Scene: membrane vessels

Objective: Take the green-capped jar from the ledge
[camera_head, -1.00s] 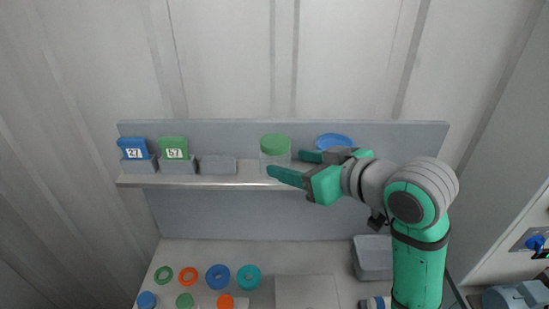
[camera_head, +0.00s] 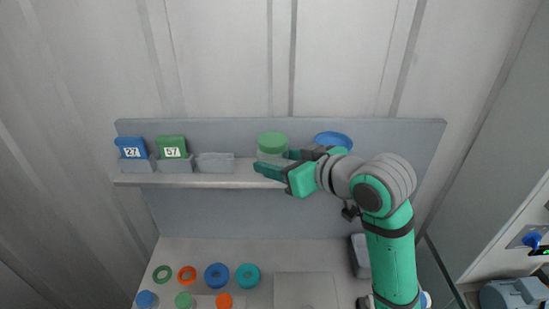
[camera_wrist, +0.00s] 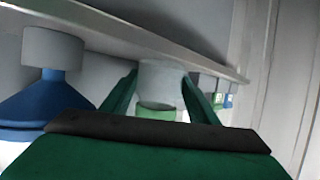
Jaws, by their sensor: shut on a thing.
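The green-capped jar stands on the ledge (camera_head: 215,180), its green cap (camera_head: 272,142) on top and its clear body (camera_head: 270,157) partly hidden by my finger. My gripper (camera_head: 272,164) reaches in from the right and is shut on the jar. In the wrist view the jar's pale body (camera_wrist: 161,82) sits between my two green fingers, with the green cap (camera_wrist: 157,113) below it in that picture. The jar appears to be still at the ledge; I cannot tell whether it touches it.
A blue-topped vessel (camera_head: 334,139) stands just right of the jar, close behind my gripper. Left on the ledge are a blue card marked 27 (camera_head: 131,147), a green card marked 57 (camera_head: 171,147) and an empty grey holder (camera_head: 214,163). Coloured rings and caps lie on the surface below.

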